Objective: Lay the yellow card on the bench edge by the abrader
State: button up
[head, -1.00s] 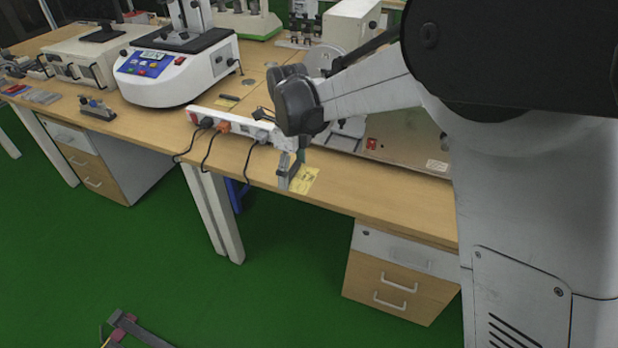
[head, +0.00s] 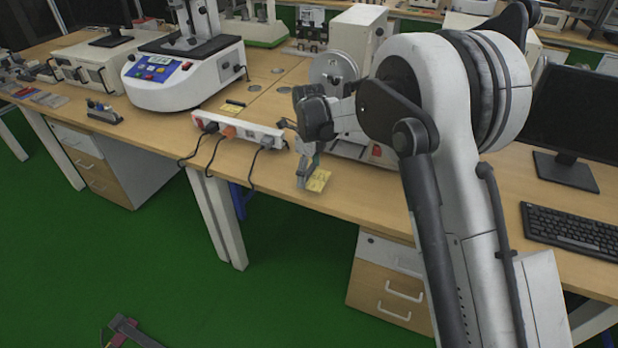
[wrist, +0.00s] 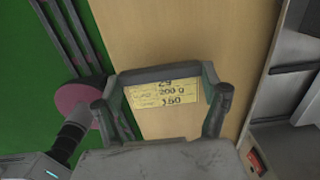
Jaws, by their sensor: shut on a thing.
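The yellow card (head: 318,181) is at the front edge of the wooden bench in the head view. In the wrist view the card (wrist: 165,93) shows printed lines, among them "200 g" and "150", between my fingers. My gripper (head: 304,184) points down at the bench edge and is shut on the card. It also spans the card in the wrist view (wrist: 165,80). The card is at or just above the wood; I cannot tell if it touches. A grey machine with a round disc (head: 334,70), perhaps the abrader, stands just behind my gripper.
A white power strip (head: 240,130) with plugged cables lies left of my gripper. A white machine with a blue panel (head: 180,77) stands farther left. A keyboard (head: 575,232) and monitor are at right. Green floor (wrist: 35,70) lies beyond the bench edge.

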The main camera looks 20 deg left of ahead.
aim_at(309, 173)
jog(key=shift+f, duration=1.2)
jog(key=shift+f, duration=0.15)
jog(key=o, duration=1)
jog(key=shift+c, duration=0.2)
notch_tip(309, 173, up, 12)
jog(key=p, duration=0.1)
jog(key=shift+r, duration=0.2)
